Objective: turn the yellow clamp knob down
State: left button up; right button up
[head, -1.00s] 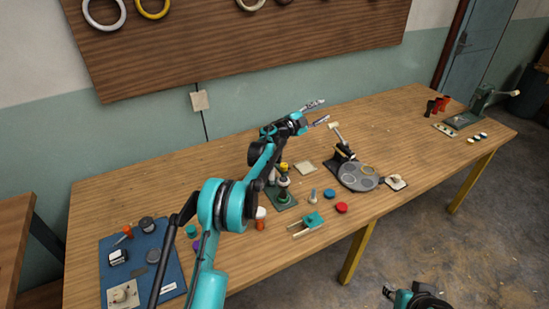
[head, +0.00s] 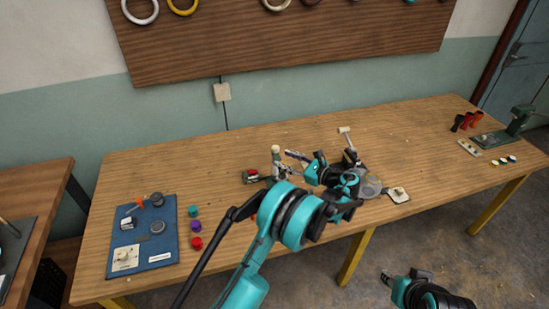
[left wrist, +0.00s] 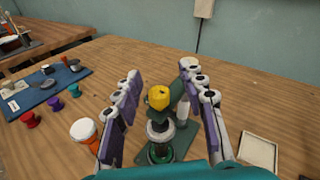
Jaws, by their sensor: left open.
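The yellow clamp knob (left wrist: 159,97) shows in the left wrist view on top of a metal spindle, above a dark green clamp stand (left wrist: 186,139). My left gripper (left wrist: 160,70) is open, with one purple-padded finger on each side of the knob. I see space between the fingers and the knob. In the head view my left gripper (head: 287,162) points left at the clamp stand, and my arm and fingers hide the knob there. My right gripper (head: 387,279) hangs low by the front of the table, too small to read.
A blue mat (head: 170,222) with several small parts lies at the left of the table. Teal, purple and red spools (head: 196,243) stand beside it.

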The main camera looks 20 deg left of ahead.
pick_arm(q)
jog(key=shift+m+y, duration=0.8)
jog(key=shift+y, duration=0.1)
jog(key=a, duration=0.1)
jog(key=w+a+f, duration=0.1)
jog(key=a, duration=0.1)
jog(key=a+f, duration=0.1)
jog(key=a, duration=0.1)
jog(key=shift+w+a+f, duration=0.1)
jog(key=shift+w+f, duration=0.15)
jog(key=shift+w, duration=0.1)
grip_shut()
